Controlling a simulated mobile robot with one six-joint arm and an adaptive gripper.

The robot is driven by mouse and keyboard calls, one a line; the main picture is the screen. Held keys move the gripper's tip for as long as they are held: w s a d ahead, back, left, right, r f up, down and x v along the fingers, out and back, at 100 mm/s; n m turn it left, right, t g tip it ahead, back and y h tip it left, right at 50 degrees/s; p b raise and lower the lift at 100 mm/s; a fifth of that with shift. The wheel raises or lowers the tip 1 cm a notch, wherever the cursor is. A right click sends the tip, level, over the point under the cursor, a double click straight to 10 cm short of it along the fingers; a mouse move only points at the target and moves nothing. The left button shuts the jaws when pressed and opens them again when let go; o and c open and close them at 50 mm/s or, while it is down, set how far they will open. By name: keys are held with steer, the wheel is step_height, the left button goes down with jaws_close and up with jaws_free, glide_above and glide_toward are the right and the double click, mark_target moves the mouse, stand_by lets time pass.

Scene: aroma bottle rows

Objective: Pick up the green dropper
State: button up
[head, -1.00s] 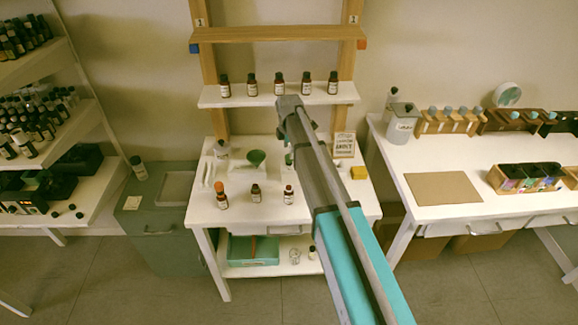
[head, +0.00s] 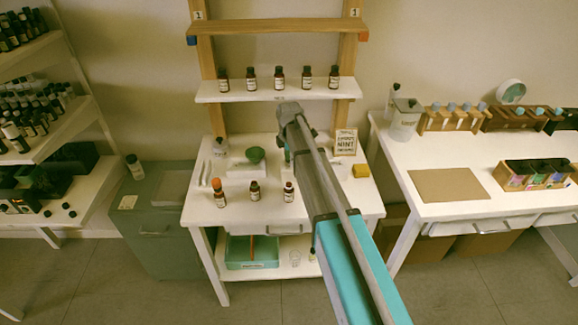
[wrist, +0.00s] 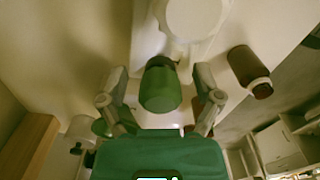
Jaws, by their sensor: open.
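A green-topped object (wrist: 160,88), which looks like the green dropper, sits between my fingers in the wrist view. Its lower part is dark and mostly hidden behind the green top. In the head view a small green piece (head: 287,154) shows beside my arm, largely covered by it. My gripper (wrist: 160,80) is open, with one finger on each side of the green top and a gap visible on both sides. In the head view my gripper (head: 292,112) hangs above the middle table, in front of the shelf.
Several brown bottles stand on the shelf (head: 215,92) behind.

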stand_by(0.6)
steer(key=c, duration=0.8)
